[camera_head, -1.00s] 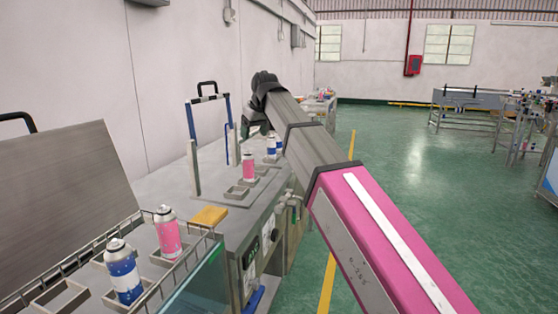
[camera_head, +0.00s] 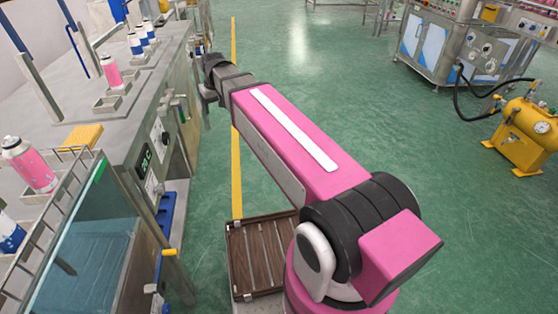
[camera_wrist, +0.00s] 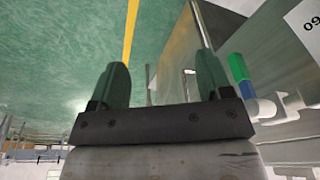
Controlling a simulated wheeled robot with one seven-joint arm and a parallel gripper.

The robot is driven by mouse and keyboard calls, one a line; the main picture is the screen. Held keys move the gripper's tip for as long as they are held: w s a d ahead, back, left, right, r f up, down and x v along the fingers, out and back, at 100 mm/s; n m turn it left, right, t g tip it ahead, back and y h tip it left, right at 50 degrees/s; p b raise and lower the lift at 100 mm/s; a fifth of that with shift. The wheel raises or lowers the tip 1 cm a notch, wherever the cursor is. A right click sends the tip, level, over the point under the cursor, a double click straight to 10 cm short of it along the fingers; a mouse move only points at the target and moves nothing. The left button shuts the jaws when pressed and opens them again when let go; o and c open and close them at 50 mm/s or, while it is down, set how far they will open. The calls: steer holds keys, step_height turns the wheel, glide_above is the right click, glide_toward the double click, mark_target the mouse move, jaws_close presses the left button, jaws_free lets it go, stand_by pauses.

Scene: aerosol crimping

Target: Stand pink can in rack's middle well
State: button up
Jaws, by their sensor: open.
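Two pink cans show in the head view. One pink can (camera_head: 31,165) stands by the wire rail at the left edge. The other pink can (camera_head: 111,72) is farther off on the metal bench, in or just behind a small square well. A rack of low square wells (camera_head: 106,104) lies there, its nearest well empty; I cannot tell its full layout. My gripper (camera_wrist: 162,82) is open and empty in the wrist view, over the green floor beside the bench. In the head view its fingers are small and dark, right of the bench, away from both cans.
Several blue-and-white cans (camera_head: 136,44) stand at the bench's far end. A blue-and-white can (camera_head: 10,234) is cut off at the left edge. A yellow block (camera_head: 82,137) lies between the wire rail (camera_head: 62,185) and rack. Open floor (camera_head: 330,90) lies to the right.

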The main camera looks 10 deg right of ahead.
steer(key=s+d+f+m+g, duration=0.1)
steer(key=s+d+f+m, duration=0.1)
steer(key=s+d+f, duration=0.5)
steer(key=s+d+f+m+h, duration=0.1)
steer(key=s+d+f+m, duration=0.1)
steer(key=s+d+f, duration=0.5)
steer(key=d+f, duration=0.5)
steer(key=d, duration=0.2)
steer(key=shift+s+d+f+m+g, duration=0.15)
steer(key=shift+f+m+g, duration=0.15)
steer(key=shift+f+g, duration=0.1)
